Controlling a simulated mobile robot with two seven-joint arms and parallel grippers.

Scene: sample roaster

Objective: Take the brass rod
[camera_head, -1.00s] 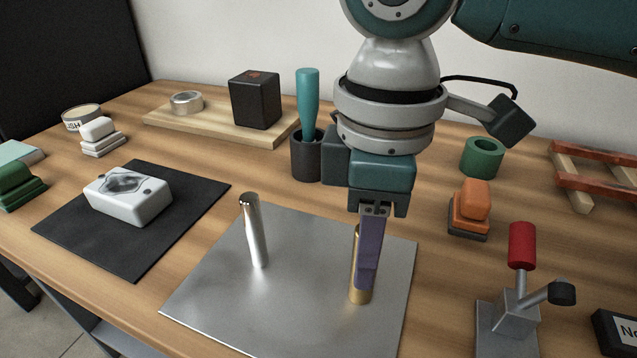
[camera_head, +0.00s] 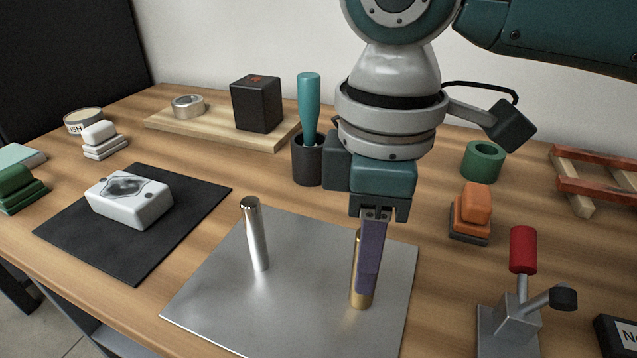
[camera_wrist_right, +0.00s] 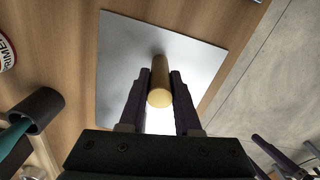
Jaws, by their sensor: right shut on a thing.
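The brass rod (camera_head: 356,292) stands upright on the right part of a square metal plate (camera_head: 310,310). My right gripper (camera_head: 369,270) points down over it, with its purple fingers shut on the rod; the near finger hides much of it in the head view. In the right wrist view the rod's round top (camera_wrist_right: 160,97) sits between the two fingers (camera_wrist_right: 157,95). A silver rod (camera_head: 255,235) stands upright on the plate, left of the gripper.
A black mat (camera_head: 135,250) with a white box (camera_head: 128,200) lies to the left. A teal-handled tool in a dark cup (camera_head: 307,165) stands behind the plate. An orange block (camera_head: 472,205) and a red-handled clamp (camera_head: 523,250) stand to the right.

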